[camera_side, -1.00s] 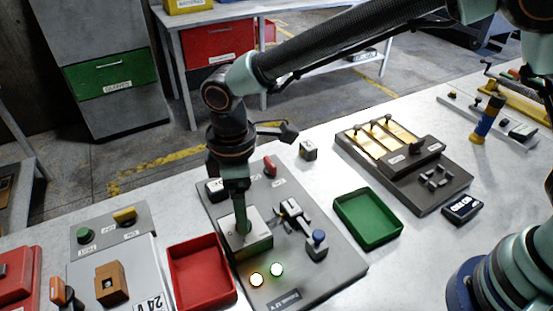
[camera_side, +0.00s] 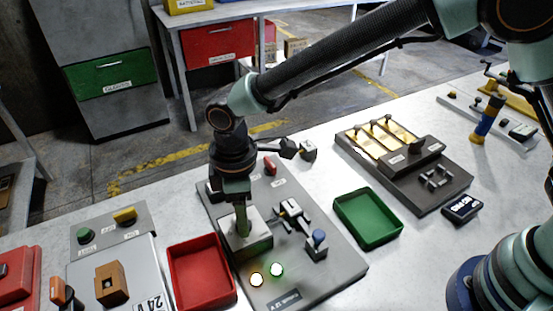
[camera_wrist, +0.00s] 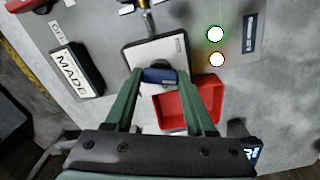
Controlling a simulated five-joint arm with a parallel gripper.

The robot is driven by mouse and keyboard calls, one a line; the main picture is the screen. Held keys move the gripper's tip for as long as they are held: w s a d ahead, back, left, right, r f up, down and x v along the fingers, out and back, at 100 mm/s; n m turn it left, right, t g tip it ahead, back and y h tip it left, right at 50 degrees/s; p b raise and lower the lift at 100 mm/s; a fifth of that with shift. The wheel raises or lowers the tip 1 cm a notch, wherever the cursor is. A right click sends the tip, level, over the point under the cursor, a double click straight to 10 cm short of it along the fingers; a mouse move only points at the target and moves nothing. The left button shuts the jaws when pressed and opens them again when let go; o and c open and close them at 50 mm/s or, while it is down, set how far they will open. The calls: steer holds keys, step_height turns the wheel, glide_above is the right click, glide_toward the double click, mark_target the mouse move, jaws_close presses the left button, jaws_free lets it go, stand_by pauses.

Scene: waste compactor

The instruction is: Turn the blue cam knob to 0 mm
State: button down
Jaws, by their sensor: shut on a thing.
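The blue cam knob (camera_wrist: 158,76) shows in the wrist view on the white-topped box (camera_wrist: 136,52). My gripper (camera_wrist: 157,78) is shut on it, one green finger at each end of the knob. In the side view my gripper (camera_side: 241,230) points straight down onto the same box (camera_side: 262,243), and the knob is hidden behind the fingers. Any scale marks around the knob are too small to read.
The box stands on a grey panel (camera_side: 340,268) with two lit lamps, a red lever (camera_side: 270,166) and a small blue-topped block (camera_side: 318,240). A red tray (camera_side: 200,298) lies left, a green tray (camera_side: 370,243) right. A black display (camera_side: 462,208) is farther right.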

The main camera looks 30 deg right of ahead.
steer(key=m, duration=0.6)
steer(key=shift+m, duration=0.4)
steer(key=m, duration=0.6)
steer(key=shift+r+m, duration=0.1)
steer(key=shift+m, duration=0.3)
steer(key=shift+c, duration=1.2)
jaws_free()
step_height(320, 180, up, 12)
